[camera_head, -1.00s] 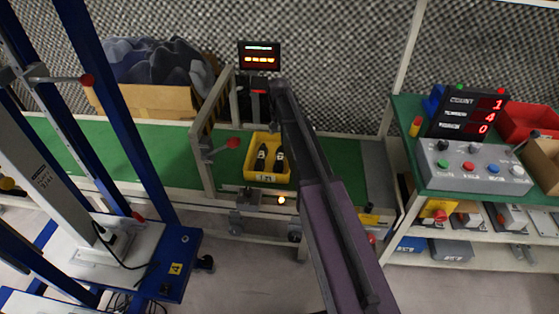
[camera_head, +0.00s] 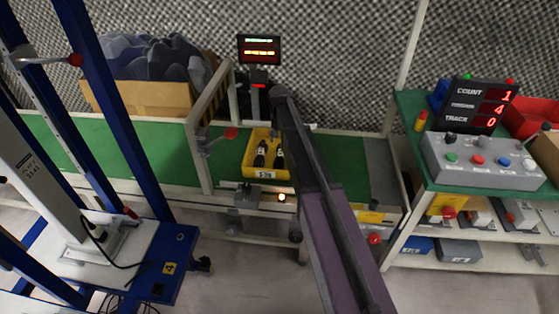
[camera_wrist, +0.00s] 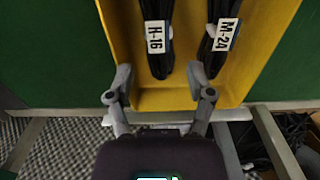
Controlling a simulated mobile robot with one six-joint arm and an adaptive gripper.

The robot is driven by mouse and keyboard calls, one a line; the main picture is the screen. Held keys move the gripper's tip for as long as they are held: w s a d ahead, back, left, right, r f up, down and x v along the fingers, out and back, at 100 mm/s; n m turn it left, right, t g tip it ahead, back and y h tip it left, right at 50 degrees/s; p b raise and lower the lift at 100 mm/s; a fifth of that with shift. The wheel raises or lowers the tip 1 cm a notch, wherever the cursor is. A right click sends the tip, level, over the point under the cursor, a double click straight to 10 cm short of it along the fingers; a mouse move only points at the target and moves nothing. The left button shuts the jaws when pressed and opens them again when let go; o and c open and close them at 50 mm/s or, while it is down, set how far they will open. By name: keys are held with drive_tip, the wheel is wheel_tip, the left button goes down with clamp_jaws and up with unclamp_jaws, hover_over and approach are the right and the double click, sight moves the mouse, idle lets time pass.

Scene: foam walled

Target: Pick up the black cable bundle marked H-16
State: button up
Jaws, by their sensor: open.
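The black cable bundle marked H-16 (camera_wrist: 158,62) lies in the yellow bin (camera_wrist: 178,98), with its white tag facing up in the wrist view. In the head view it appears as the left dark bundle (camera_head: 260,154) in the bin (camera_head: 255,174), its tag too small to read. A similar black bundle tagged M-24 (camera_wrist: 215,58) lies to its right. My gripper (camera_wrist: 160,84) is open and empty, its fingers over the bin's near end. H-16's near end points between the fingers.
The bin sits on a green-topped bench (camera_head: 347,172). A metal frame with a red knob (camera_head: 231,133) stands left of it and a display (camera_head: 259,48) behind. A control box (camera_head: 480,161) is on the right bench. A blue-framed cart (camera_head: 172,262) stands at front left.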

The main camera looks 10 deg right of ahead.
sight(280, 152)
drive_tip(key=shift+f+b, duration=0.9)
drive_tip(key=shift+f, duration=0.3)
drive_tip(key=shift+f, duration=0.15)
wheel_tip(280, 152, down, 5)
drive_tip(key=b, duration=0.5)
drive_tip(key=shift+s, duration=0.15)
clamp_jaws()
